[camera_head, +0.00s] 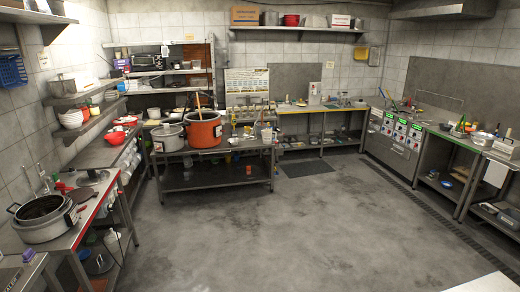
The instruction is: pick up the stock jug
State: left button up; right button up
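I cannot make out a stock jug for certain; the small vessels are too far off to tell apart. A large orange pot (204,132) with a ladle handle sticking up stands on the steel table (215,180) in the middle distance. A silver pot (168,138) stands to its left, and several small bottles and containers stand to its right. A steel soup warmer (45,220) with an open dark well sits on the left counter. Neither of my grippers shows in this view.
The grey floor (275,225) is open between the left counter, the middle table and the right counters. A dark mat (306,169) lies before the back counter. A drain strip (430,205) runs along the right. A pale surface (485,284) shows at bottom right.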

aim_at(268, 134)
jog(key=u, duration=0.55)
jog(key=i, duration=2)
jog(key=u, duration=0.2)
jog(key=i, duration=2)
jog(key=z, duration=0.85)
jog(key=i, duration=2.05)
jog(key=u, duration=0.55)
jog(key=i, duration=0.8)
jog(key=z, duration=0.65)
jog(key=i, duration=0.7)
jog(key=z, duration=0.6)
